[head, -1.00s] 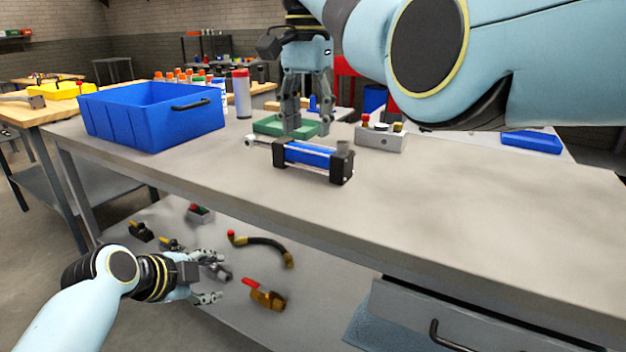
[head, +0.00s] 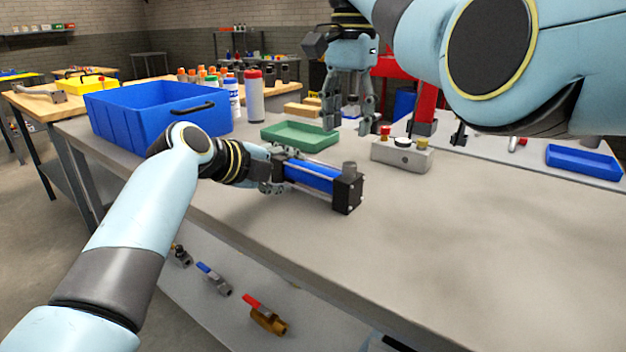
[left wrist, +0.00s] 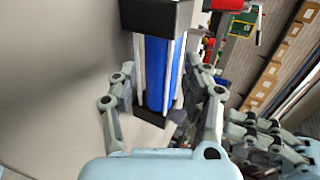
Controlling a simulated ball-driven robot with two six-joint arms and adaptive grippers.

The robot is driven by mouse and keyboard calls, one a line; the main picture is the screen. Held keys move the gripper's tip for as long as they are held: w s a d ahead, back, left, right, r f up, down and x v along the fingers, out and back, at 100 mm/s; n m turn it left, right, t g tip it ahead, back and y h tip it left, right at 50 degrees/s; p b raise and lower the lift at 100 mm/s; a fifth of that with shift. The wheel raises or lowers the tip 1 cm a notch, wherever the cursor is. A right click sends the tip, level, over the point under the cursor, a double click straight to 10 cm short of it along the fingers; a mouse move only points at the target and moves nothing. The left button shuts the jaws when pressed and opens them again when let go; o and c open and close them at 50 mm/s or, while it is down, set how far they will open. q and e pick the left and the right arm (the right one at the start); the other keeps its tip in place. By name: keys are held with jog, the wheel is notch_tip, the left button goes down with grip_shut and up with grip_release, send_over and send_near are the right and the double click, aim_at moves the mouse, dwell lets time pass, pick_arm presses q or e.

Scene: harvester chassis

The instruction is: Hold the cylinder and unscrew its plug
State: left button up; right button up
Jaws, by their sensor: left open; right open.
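The cylinder (head: 314,178) has a blue barrel, black end blocks and silver rods, and lies on the workbench. A grey round plug (head: 349,168) stands on top of its right end block. My left gripper (head: 277,168) is at the cylinder's left end, its jaws open. In the left wrist view the fingers of my left gripper (left wrist: 158,78) stand either side of the blue barrel of the cylinder (left wrist: 157,75); I cannot tell whether they touch it. My right gripper (head: 351,112) is open and empty, pointing down behind the cylinder.
A green tray (head: 300,143) and a grey box with buttons (head: 401,155) lie behind the cylinder. A blue bin (head: 150,115) and bottles stand at the back left. Valves (head: 264,318) lie on the lower shelf. The bench's right part is clear.

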aim_at(298, 172)
pick_arm(q)
jog(key=shift+d+x, duration=0.2)
jog(key=shift+x, duration=2.3)
jog(key=shift+s, duration=0.15)
grip_shut()
